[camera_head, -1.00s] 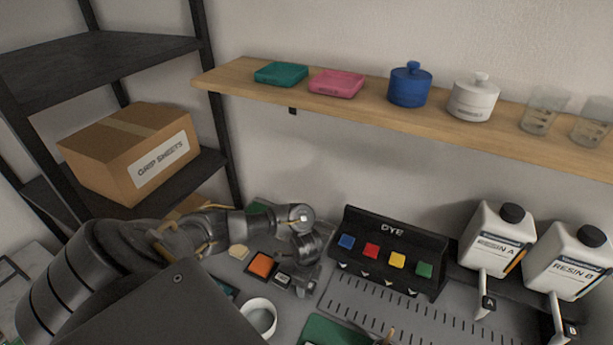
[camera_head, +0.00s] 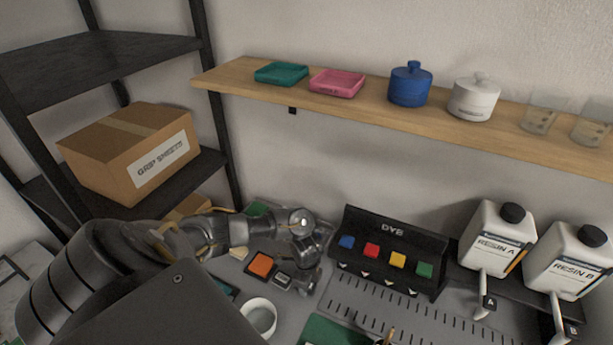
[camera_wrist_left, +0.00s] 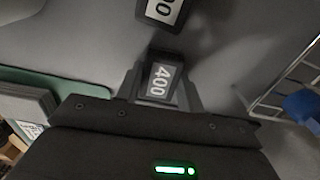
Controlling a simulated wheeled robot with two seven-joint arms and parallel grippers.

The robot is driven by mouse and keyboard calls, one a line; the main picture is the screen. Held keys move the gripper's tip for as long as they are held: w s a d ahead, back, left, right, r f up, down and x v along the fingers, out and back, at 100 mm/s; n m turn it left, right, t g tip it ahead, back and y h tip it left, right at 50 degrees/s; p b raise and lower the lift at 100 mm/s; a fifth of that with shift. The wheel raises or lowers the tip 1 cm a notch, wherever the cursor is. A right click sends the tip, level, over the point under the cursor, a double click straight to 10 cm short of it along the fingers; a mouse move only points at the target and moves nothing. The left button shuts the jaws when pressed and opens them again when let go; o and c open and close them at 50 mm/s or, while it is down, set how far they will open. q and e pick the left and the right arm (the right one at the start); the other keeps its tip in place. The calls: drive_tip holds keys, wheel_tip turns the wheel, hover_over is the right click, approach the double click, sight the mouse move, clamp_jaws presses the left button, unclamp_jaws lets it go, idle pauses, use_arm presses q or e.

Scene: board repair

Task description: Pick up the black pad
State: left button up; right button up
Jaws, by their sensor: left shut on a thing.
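A black pad with a white "400" label (camera_wrist_left: 163,80) sits between the two fingers of my left gripper (camera_wrist_left: 161,88) in the left wrist view. The fingers are shut on its sides. In the head view, my left gripper (camera_head: 305,277) is low over the grey bench, right of an orange pad (camera_head: 261,264). A dark pad with a pale label (camera_head: 283,279) shows between them; I cannot tell whether it is the held one. A second black pad with a partly cut-off label (camera_wrist_left: 162,11) lies ahead in the wrist view. My right gripper is not in view.
A black dye rack (camera_head: 391,232) with coloured blocks stands to the right, beside the resin jugs (camera_head: 492,238). A wooden shelf (camera_head: 440,122) runs above.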

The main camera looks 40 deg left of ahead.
use_arm(q)
drive_tip(key=shift+w+r, duration=0.1)
drive_tip(key=shift+r, duration=0.3)
wheel_tip(320, 180, up, 2)
drive_tip(key=shift+r+p, duration=0.2)
drive_tip(key=shift+p, duration=0.15)
drive_tip(key=s+d+r+p, duration=0.5)
drive_tip(key=s+d+r, duration=0.3)
drive_tip(key=s, duration=0.3)
drive_tip(key=shift+d+r+p, duration=0.3)
drive_tip(key=shift+r+p, duration=0.05)
drive_tip(key=shift+r, duration=0.55)
drive_tip(key=shift+s, duration=0.1)
